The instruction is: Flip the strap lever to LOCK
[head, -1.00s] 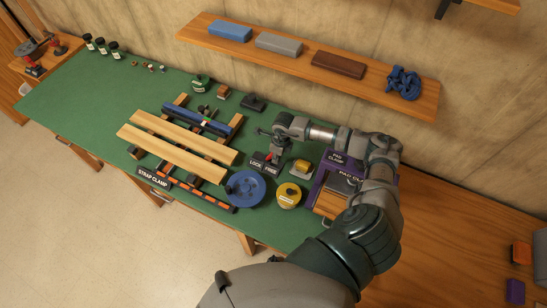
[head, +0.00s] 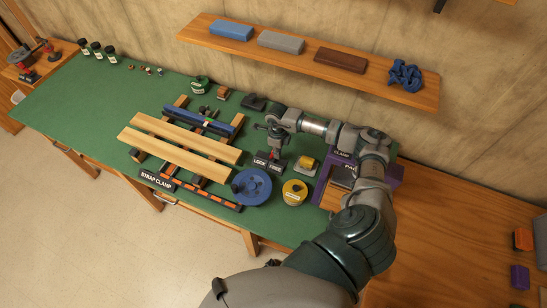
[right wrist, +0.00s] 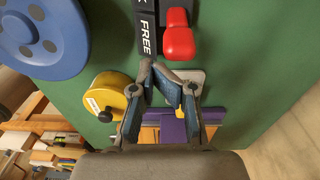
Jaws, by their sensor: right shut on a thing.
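The strap lever's red handle (right wrist: 179,40) shows beside the word FREE on its dark label plate (right wrist: 146,25) in the right wrist view. In the head view the LOCK/FREE plate (head: 268,164) sits beside the strap clamp (head: 222,201), and the lever is mostly hidden behind my gripper. My right gripper (head: 275,148) is over the plate from above. My left gripper is out of view.
A purple pad clamp (head: 325,178) stands to the right, under my forearm. Pale boards (head: 180,148) lie at left.

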